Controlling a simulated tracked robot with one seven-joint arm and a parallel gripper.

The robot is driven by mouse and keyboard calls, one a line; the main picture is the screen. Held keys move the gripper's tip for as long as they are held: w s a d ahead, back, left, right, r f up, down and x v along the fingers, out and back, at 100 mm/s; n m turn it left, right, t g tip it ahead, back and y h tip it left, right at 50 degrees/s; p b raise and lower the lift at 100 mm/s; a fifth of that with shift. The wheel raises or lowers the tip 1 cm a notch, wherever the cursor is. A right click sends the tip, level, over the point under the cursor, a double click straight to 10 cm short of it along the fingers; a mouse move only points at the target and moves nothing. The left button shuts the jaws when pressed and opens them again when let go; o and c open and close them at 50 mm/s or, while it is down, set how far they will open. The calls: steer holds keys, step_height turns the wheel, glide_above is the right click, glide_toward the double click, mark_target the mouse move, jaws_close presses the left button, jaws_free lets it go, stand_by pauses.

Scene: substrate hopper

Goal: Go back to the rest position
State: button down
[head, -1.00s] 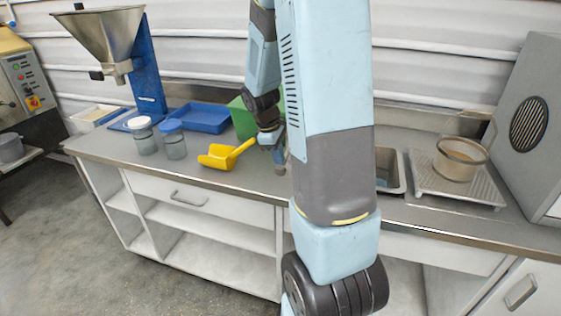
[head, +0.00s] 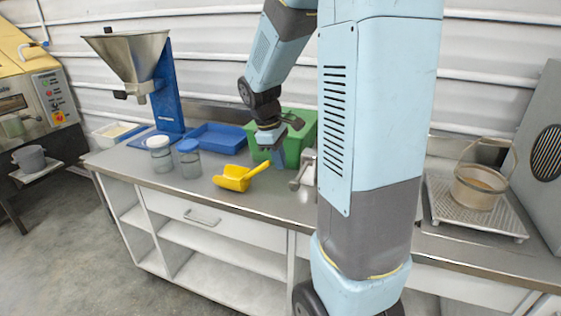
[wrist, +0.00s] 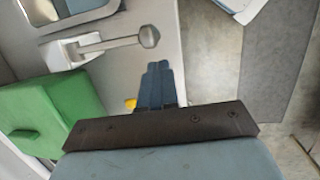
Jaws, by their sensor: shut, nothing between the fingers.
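My gripper (head: 279,163) hangs above the bench in the head view, in front of the green box (head: 304,128) and to the right of the yellow scoop (head: 238,177). Its fingers are together with nothing between them. In the wrist view the closed fingers of my gripper (wrist: 157,68) show over the bench top. The green box (wrist: 40,112) is on the left there, and a sliver of the yellow scoop (wrist: 130,103) shows beside the fingers. My arm stands across the middle of the head view and hides part of the bench.
A metal hopper (head: 135,55) on a blue stand, two jars, a blue tray (head: 216,137) and a white tray are on the left of the bench. A lever fixture (head: 304,170) stands right of my gripper. A bucket (head: 478,187) sits on a ribbed drainer at right.

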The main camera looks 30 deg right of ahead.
steer(key=shift+r, duration=0.1)
steer(key=s+a+r+m+t+y, duration=0.1)
steer(key=s+a+r+m+t, duration=0.2)
steer(key=s, duration=0.5)
steer(key=s+a+r+m+t+y, duration=0.1)
steer(key=s+a+r+m+t, duration=0.2)
steer(key=s+a+r, duration=0.4)
steer(key=shift+s+a+r+m+y, duration=0.25)
steer(key=shift+s+r+m+y, duration=0.15)
steer(key=shift+s+r+m, duration=0.75)
steer(key=shift+s+r+n, duration=0.15)
steer(key=shift+r+n, duration=0.1)
